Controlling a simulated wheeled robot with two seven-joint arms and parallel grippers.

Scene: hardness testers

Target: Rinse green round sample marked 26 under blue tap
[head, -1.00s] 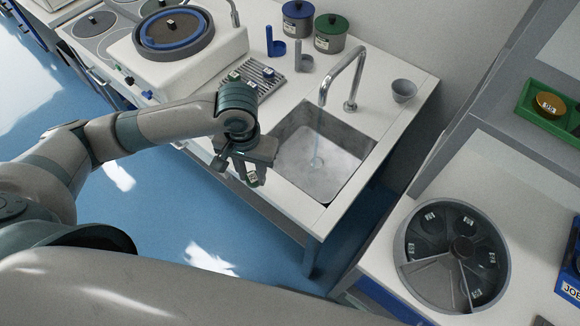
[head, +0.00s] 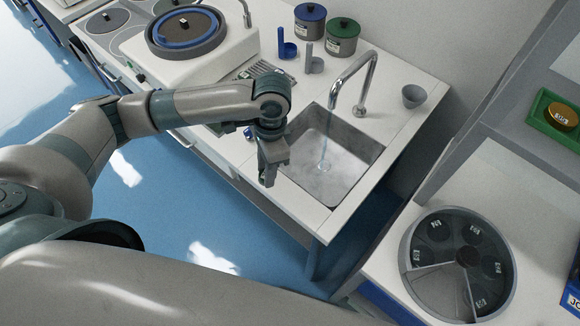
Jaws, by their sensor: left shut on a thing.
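My left gripper (head: 269,176) points down just left of the sink (head: 345,176), over the counter's front edge. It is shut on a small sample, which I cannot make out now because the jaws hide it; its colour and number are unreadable. A chrome tap (head: 352,76) arches over the sink, and a thin bluish stream (head: 326,140) falls from its spout. The gripper is apart from the stream. My right gripper is not in view.
A grey cup (head: 413,96) stands right of the tap. A blue holder (head: 287,48), a grey holder (head: 313,62) and two lidded pots (head: 309,20) stand behind. A rack (head: 262,68) is partly hidden by my arm. A round divided tray (head: 408,282) is at lower right.

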